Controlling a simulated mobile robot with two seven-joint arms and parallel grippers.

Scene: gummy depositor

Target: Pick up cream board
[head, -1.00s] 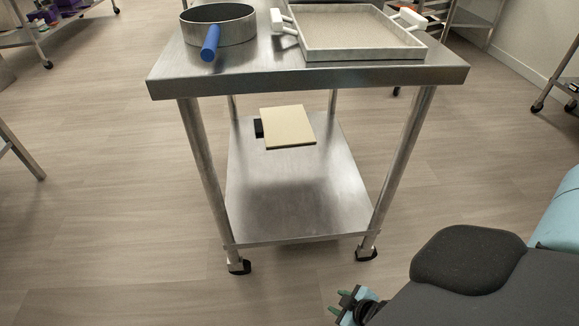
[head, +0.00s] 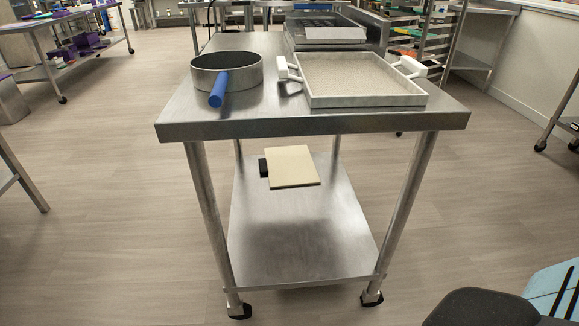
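The cream board (head: 291,167) is a flat, pale rectangle with a black block (head: 263,167) at its left side. It is at the lower shelf (head: 300,246) of the steel table (head: 312,126), toward the back; whether it lies flat on the shelf or is raised by the block I cannot tell. Neither gripper is in view. Only part of my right arm shows at the bottom right corner, well apart from the board.
On the tabletop stand a round metal sieve (head: 227,74) with a blue handle (head: 218,88) and a shallow tray (head: 360,101) with white handles. The table legs frame the shelf. The floor in front (head: 130,240) is clear. More steel tables stand behind.

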